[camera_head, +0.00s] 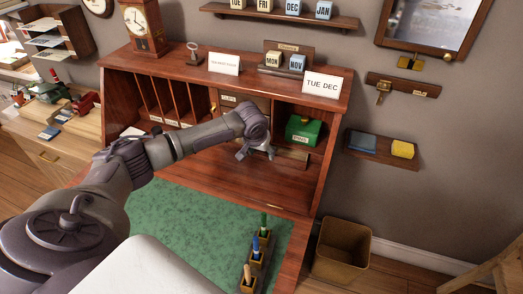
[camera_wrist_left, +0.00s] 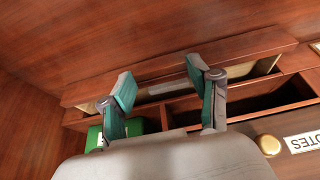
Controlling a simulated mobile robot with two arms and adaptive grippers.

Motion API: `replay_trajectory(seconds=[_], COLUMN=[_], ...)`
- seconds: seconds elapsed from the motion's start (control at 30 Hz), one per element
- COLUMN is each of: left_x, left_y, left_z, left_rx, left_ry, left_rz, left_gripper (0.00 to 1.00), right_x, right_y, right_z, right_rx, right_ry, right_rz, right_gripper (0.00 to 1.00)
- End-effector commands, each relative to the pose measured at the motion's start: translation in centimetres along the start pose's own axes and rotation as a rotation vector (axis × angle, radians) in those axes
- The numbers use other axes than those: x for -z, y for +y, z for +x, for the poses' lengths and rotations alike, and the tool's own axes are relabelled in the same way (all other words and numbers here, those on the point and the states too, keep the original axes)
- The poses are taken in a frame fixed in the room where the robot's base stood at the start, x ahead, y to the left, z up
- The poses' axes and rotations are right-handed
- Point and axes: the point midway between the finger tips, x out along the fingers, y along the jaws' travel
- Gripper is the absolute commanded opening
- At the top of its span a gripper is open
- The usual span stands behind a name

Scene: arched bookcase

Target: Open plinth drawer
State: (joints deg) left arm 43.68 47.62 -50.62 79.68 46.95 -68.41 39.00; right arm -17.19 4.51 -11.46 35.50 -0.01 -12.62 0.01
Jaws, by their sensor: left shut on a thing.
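The plinth drawer (camera_head: 292,156) is a low wooden drawer under the pigeonholes of the desk; it stands out from the desk, with its front board (camera_wrist_left: 255,45) and part of its pale inside showing in the left wrist view. My left gripper (camera_head: 257,150) reaches in from the left and is shut on the drawer. In the left wrist view its two fingers (camera_wrist_left: 163,92) stand apart at the drawer, with a pale strip between them. Part of the drawer is hidden behind the gripper. My right gripper is not in view.
A green box (camera_head: 303,131) sits in the right compartment above the drawer. A brass knob (camera_wrist_left: 269,145) and a NOTES label are close to the right finger. The green desk mat (camera_head: 190,215) is mostly clear, with a pen holder (camera_head: 255,270) at its front right.

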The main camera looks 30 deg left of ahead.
Motion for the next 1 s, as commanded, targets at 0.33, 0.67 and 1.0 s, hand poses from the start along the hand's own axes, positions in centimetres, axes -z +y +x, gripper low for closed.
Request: replay_trajectory(seconds=[0.33,0.67,1.0], left_x=[-3.6,-3.8,-3.8], left_y=[-0.1,0.0,0.0], left_z=[-1.7,-1.5,-1.5], left_rx=[0.001,0.0,0.0], left_ry=[-0.005,-0.003,-0.002], left_rz=[0.001,-0.001,-0.001], left_gripper=[0.0,0.0,0.88], right_x=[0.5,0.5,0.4], right_y=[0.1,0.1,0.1], right_z=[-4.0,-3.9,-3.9], right_rx=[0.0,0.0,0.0], right_ry=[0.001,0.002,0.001], right_rz=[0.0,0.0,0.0], right_gripper=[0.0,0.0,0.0])
